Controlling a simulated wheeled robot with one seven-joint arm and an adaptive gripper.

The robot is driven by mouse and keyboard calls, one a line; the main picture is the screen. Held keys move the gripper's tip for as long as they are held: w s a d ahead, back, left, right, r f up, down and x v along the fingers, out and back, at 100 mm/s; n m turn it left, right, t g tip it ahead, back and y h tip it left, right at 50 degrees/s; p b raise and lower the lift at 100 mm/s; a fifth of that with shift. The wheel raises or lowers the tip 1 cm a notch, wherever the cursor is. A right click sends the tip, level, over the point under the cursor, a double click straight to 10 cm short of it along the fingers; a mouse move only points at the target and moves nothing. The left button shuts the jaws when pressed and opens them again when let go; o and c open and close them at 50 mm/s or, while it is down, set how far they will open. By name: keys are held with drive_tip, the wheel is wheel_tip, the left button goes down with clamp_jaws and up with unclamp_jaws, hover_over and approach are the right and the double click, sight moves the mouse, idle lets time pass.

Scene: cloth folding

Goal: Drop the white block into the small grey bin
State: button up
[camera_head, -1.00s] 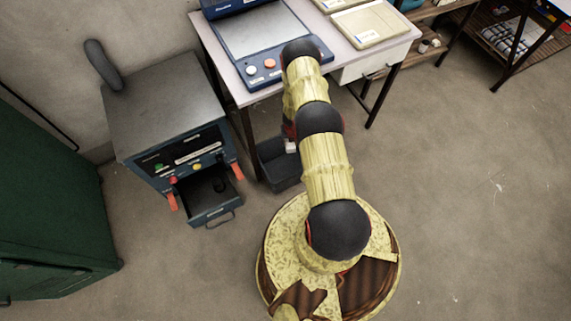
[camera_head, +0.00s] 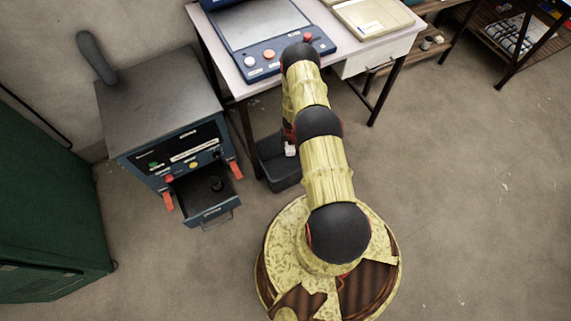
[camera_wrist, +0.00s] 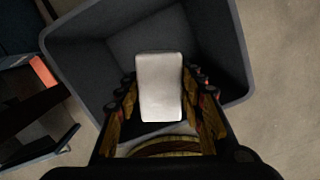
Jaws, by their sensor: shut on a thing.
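The white block (camera_wrist: 160,85) is held between the two fingers of my gripper (camera_wrist: 160,100) in the wrist view. The small grey bin (camera_wrist: 235,60) shows behind and below the block, and the block lines up with its open mouth. In the head view the bin (camera_head: 283,180) stands on the floor by the table leg, and the block (camera_head: 291,150) is a small white patch over its far part. My arm hides most of the gripper in that view. The inside of the bin that shows looks empty.
A dark machine with an open drawer (camera_head: 207,212) stands left of the bin; a round dark object sits in the drawer. A table (camera_head: 240,85) with a blue device stands over the bin's far side. The floor at the right is clear.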

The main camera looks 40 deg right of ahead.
drive_tip(key=o, duration=0.9)
drive_tip(key=shift+s+a+r, duration=0.15)
drive_tip(key=shift+s+r, duration=0.05)
drive_tip(key=shift+r, duration=1.8)
drive_tip(key=shift+s+a+r, duration=0.1)
drive_tip(key=shift+s+r, duration=0.1)
drive_tip(key=shift+r, duration=1.75)
drive_tip(key=shift+s+a+r, duration=0.15)
drive_tip(key=shift+s+r, duration=0.05)
drive_tip(key=shift+r, duration=1.8)
